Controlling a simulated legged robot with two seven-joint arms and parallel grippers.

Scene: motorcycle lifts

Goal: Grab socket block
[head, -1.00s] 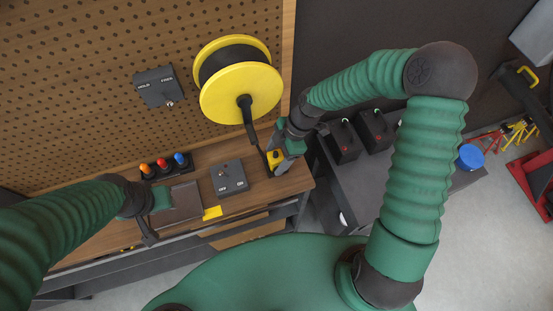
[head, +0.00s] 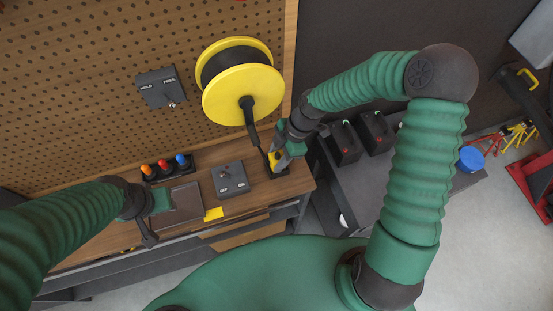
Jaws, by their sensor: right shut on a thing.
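The socket block (head: 274,160) is a small yellow piece on a dark base at the right end of the wooden workbench, below the cable reel. The reel's dark cable runs down to it. My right gripper (head: 279,158) is shut on the socket block and partly hides it. My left gripper (head: 149,235) hangs at the bench's front edge at left, beside a dark flat panel, away from the block; its fingers are too small to read.
A yellow cable reel (head: 243,85) is mounted on the pegboard (head: 90,70). A grey OFF/ON switch box (head: 231,179) and a row of coloured buttons (head: 164,167) stand on the workbench (head: 252,198). Dark boxes (head: 345,143) sit on a cart at right.

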